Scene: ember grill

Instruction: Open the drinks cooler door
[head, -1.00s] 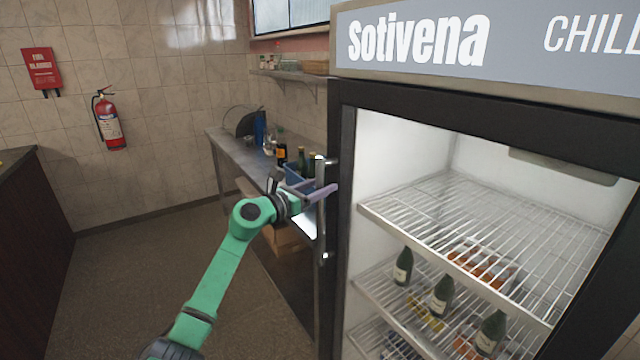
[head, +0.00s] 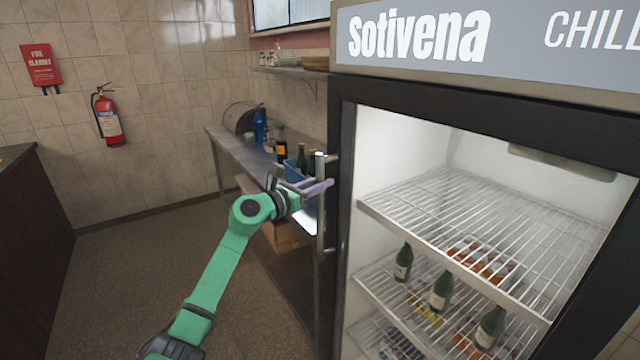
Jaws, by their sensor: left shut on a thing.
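The drinks cooler (head: 480,45) stands on the right, with a dark-framed glass door (head: 338,225) that looks shut. Bottles and wire shelves show behind the glass. An upright metal handle (head: 320,228) runs along the left edge of the door. My left gripper (head: 320,188), on a green arm from below, has its pale purple fingers shut on the handle's upper part. The fingers cover a short piece of the handle. My right gripper is out of view.
A steel counter (head: 228,146) with bottles and a blue crate (head: 293,170) stands behind my left gripper. A red fire extinguisher (head: 108,116) hangs on the tiled wall. A dark counter (head: 25,215) is at the far left. The floor (head: 150,255) between them is clear.

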